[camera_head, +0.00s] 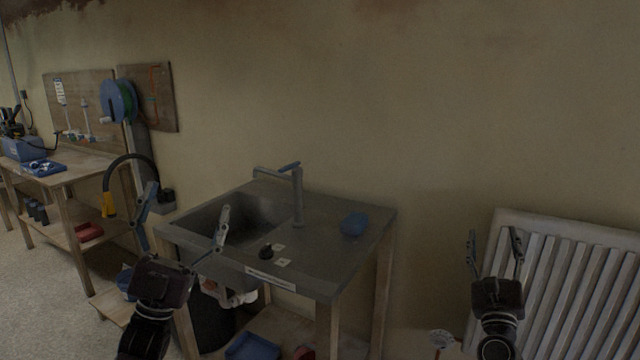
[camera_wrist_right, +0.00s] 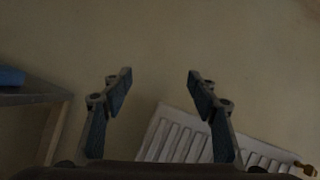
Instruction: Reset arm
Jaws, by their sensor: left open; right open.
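My left gripper (camera_head: 184,222) is open and empty, in front of the left side of the sink unit in the head view. Its fingers are spread wide, pointing up. My right gripper (camera_head: 494,242) is open and empty, in front of the wall and the left edge of the white radiator. The right wrist view also shows the right gripper (camera_wrist_right: 160,88) with its two fingers apart and nothing between them.
A grey sink unit (camera_head: 330,262) with a tap (camera_head: 297,195), a blue object (camera_head: 354,224) and a small dark item (camera_head: 266,252) stands in the middle. A white radiator (camera_head: 570,285) is at the right. A wooden workbench (camera_head: 85,172) stands at the left.

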